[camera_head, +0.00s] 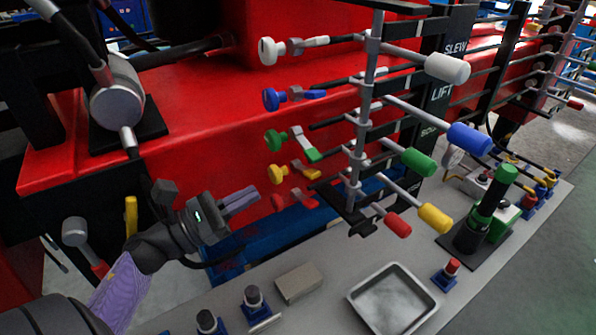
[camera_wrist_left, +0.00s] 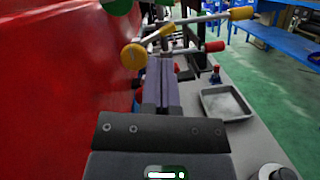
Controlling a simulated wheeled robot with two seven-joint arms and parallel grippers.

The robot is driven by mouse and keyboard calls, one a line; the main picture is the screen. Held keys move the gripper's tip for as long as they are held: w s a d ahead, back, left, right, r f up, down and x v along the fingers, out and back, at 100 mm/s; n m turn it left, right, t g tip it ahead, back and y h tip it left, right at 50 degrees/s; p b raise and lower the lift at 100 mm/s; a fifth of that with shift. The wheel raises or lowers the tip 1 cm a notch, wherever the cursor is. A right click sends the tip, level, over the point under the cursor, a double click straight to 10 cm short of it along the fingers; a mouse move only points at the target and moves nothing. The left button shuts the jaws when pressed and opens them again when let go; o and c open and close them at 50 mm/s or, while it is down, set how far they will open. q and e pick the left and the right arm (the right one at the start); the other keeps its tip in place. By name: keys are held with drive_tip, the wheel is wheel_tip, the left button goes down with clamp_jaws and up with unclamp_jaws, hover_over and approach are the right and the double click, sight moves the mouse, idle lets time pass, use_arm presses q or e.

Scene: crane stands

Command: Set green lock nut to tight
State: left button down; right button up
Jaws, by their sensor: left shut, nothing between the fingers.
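The green lock nut (camera_head: 275,140) is a round green knob with a green tab beside it, in the middle of a vertical row of coloured lock nuts in front of the red machine. In the left wrist view a green knob (camera_wrist_left: 118,5) is cut off by the top edge. My left gripper (camera_head: 256,192) is shut and empty. It is below and to the left of the green lock nut, apart from it, at about the height of the red lock nut. In the left wrist view its closed fingers (camera_wrist_left: 161,62) point forward below the yellow knob (camera_wrist_left: 134,56). My right gripper is not in view.
White (camera_head: 267,51), blue (camera_head: 270,99), yellow (camera_head: 275,174) and red (camera_head: 279,202) lock nuts share the row. Coloured lever handles, such as the green one (camera_head: 419,162), stick out to the right. A metal tray (camera_head: 392,298) and grey block (camera_head: 299,282) lie on the bench.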

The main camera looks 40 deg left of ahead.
sight(308, 159)
use_arm(q)
drive_tip(key=shift+d+r, duration=0.1)
drive_tip(key=p+x, duration=0.1)
drive_tip(key=x, duration=0.9)
drive_tip(key=shift+p, duration=0.35)
drive_tip(key=shift+s+d+r+n+t+y+p, duration=0.15)
drive_tip(key=shift+r+n+t+y+p, duration=0.25)
drive_tip(key=shift+n+p, duration=0.5)
drive_tip(key=shift+s+d+r+n+y+p, duration=0.1)
drive_tip(key=shift+r+n+y+p, duration=0.25)
drive_tip(key=shift+n, duration=0.35)
drive_tip(key=shift+d+r+n+y+p, duration=0.1)
drive_tip(key=shift+d+r+n+p, duration=0.1)
drive_tip(key=shift+n+p, duration=0.35)
drive_tip(key=n+p, duration=0.1)
drive_tip(key=n, duration=0.1)
drive_tip(key=r+n+y+p, duration=0.1)
drive_tip(key=n, duration=0.1)
drive_tip(key=shift+d+n, duration=0.1)
drive_tip(key=shift+n, duration=0.15)
drive_tip(key=shift+s, duration=0.1)
